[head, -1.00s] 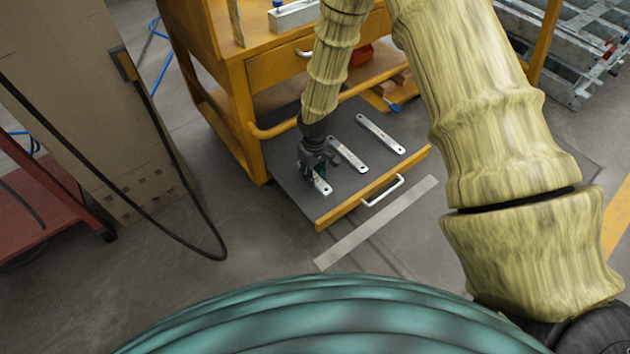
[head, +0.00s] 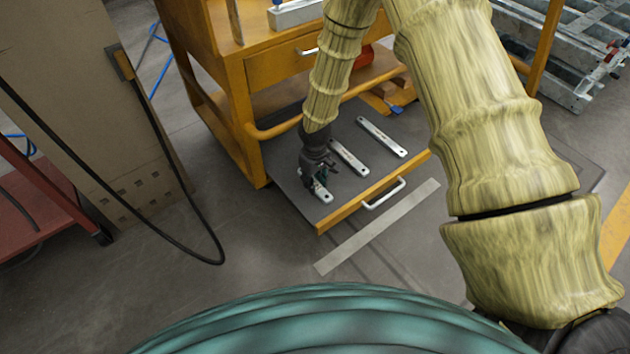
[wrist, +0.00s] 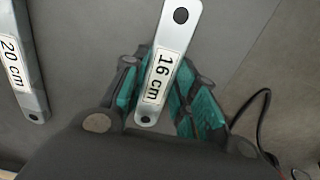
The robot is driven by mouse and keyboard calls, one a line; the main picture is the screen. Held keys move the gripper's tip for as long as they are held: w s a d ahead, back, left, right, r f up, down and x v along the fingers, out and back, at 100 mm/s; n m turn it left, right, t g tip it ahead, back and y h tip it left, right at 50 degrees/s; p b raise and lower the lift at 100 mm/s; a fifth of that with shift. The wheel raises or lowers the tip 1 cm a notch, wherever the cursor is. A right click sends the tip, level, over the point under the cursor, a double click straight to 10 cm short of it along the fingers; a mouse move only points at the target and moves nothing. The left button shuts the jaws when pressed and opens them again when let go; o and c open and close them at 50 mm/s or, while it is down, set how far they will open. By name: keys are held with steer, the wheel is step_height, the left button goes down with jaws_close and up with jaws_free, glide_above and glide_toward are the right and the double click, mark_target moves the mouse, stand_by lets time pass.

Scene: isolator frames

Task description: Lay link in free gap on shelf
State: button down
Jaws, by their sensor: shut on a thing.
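My gripper (head: 319,182) is low over the left part of the grey pull-out shelf (head: 367,164), shut on a flat silver link (head: 322,195). In the wrist view this link (wrist: 178,38) reads "16 cm" and has dark holes at its ends. The teal finger pads (wrist: 150,98) lie on both sides of its near part. I cannot tell whether the link touches the shelf. A "20 cm" link (wrist: 24,75) lies apart on the left in the wrist view; in the head view it is the middle link (head: 348,157). Another link (head: 382,136) lies farther right.
The shelf has an orange front edge (head: 340,218) with a white handle (head: 384,193). An orange cart frame (head: 235,110) rises behind its left side. A beige panel (head: 90,120) with a black cable stands at the left. Bare shelf shows between the links.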

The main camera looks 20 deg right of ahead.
mark_target(315, 184)
steer(key=c, duration=1.1)
jaws_free()
step_height(315, 184, up, 12)
steer(key=p, duration=0.6)
steer(key=shift+r, duration=0.1)
